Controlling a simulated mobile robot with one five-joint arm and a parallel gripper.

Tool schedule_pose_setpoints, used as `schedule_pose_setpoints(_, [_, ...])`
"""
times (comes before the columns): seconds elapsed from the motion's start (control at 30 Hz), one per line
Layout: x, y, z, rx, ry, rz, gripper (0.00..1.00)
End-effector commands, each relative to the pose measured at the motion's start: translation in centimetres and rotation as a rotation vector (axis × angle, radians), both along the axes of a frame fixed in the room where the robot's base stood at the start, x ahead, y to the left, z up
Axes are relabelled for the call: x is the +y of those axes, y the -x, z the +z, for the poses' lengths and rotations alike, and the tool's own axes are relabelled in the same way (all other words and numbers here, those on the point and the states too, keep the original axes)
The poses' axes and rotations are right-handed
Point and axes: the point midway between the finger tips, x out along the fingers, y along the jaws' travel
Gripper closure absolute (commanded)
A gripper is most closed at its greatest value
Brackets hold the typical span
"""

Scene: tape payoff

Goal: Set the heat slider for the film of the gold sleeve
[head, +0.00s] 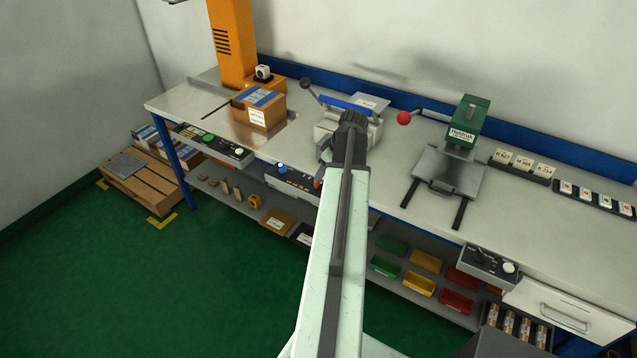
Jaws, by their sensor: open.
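My gripper (352,118) is at the far end of my pale arm, in front of the sealer (325,133) with a blue bar. Its jaws are open; they are small and dark here. A control panel (293,179) on the bench's front edge, left of my arm, carries a blue knob and several small controls. An orange-red piece shows at its right end, partly behind my arm. I cannot tell which control is the heat slider. A flat tan-gold piece with a white label (278,220) lies on the lower shelf; I cannot tell if it is the gold sleeve.
A cardboard box (259,107) stands on the bench at left. A green press (466,122) stands at right, with a red-ball lever (404,118) toward the sealer. Coloured bins (419,284) sit on the lower shelf. A pallet (142,185) is on the open green floor.

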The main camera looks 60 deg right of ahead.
Motion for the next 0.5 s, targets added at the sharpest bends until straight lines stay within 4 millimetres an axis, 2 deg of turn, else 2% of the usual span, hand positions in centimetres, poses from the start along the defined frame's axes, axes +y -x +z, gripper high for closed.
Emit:
schedule_pose_setpoints(0.03, [0.0, -0.4, -1.7, 0.0, 0.0, 0.001, 0.55])
schedule_pose_setpoints(0.23, [0.0, -1.8, -5.0, 0.0, 0.001, 0.002, 0.55])
schedule_pose_setpoints(0.33, [0.0, -2.2, -5.6, 0.0, 0.0, 0.001, 0.55])
schedule_pose_setpoints(0.5, [0.0, -2.3, -5.4, 0.001, 0.0, 0.001, 0.55])
